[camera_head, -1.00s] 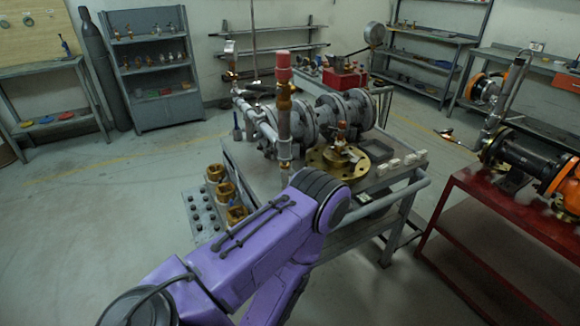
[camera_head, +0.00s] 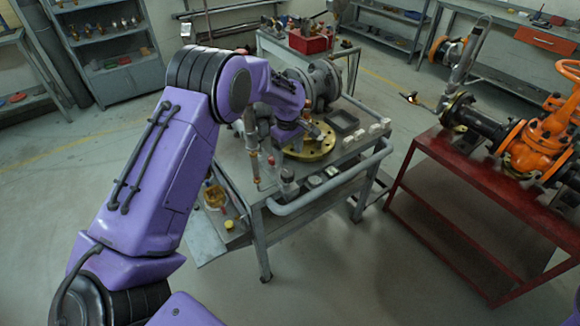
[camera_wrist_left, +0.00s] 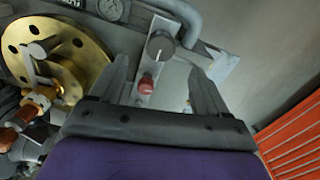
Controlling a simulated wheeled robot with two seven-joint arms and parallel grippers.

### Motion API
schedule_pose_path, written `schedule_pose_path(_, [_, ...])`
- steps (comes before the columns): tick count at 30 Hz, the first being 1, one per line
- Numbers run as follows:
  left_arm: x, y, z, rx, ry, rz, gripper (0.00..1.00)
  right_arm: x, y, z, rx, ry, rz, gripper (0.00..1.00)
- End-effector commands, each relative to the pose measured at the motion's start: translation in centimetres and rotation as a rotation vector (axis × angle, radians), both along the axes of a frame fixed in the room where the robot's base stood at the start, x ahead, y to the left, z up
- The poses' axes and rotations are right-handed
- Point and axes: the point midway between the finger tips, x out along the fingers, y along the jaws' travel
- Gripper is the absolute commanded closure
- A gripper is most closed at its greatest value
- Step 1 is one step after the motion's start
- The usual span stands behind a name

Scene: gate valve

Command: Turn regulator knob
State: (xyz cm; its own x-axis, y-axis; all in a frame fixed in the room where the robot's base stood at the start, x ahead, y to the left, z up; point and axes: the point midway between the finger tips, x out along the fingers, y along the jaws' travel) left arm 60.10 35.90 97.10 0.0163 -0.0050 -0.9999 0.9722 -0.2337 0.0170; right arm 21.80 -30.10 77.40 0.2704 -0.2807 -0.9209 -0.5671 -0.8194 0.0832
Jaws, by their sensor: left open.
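A round dark grey knob (camera_wrist_left: 160,46) with a pale pointer line sits on a light metal plate in the left wrist view. A small red button (camera_wrist_left: 146,84) is on the same plate, nearer to me. My left gripper (camera_wrist_left: 158,68) is open and empty. Its two fingers point towards the plate, with the knob beyond and between the fingertips, apart from them. In the head view my left wrist reaches down over the workbench (camera_head: 262,207), and the fingers are hard to make out there. My right gripper is not in view.
A brass flange (camera_head: 318,146) lies on the bench beside my wrist and also shows at left in the wrist view (camera_wrist_left: 85,70). A rail runs along the bench's front edge. A red table (camera_head: 440,160) with an orange valve (camera_head: 540,140) stands at right. Floor between is clear.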

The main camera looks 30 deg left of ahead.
Motion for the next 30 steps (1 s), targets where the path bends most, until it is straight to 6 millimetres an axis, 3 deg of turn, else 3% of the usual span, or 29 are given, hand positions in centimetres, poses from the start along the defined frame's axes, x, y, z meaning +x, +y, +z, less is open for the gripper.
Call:
schedule_pose_path(2, [0.1,0.5,0.8,0.004,0.011,0.004,0.24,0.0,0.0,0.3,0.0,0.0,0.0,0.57])
schedule_pose_path(4, [0.0,0.6,0.2,0.004,0.018,0.004,0.24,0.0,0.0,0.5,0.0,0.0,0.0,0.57])
schedule_pose_path(12, [-0.1,0.6,-5.7,0.005,0.02,0.002,0.24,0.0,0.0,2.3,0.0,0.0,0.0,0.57])
schedule_pose_path(18, [0.0,0.5,-8.8,0.005,0.017,0.001,0.24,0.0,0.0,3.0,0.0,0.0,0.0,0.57])
schedule_pose_path(28, [0.0,0.5,-9.6,0.005,0.015,0.0,0.24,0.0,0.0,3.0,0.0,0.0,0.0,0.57])
schedule_pose_path(30, [0.0,0.5,-9.6,0.005,0.015,0.0,0.47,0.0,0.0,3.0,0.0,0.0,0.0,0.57])
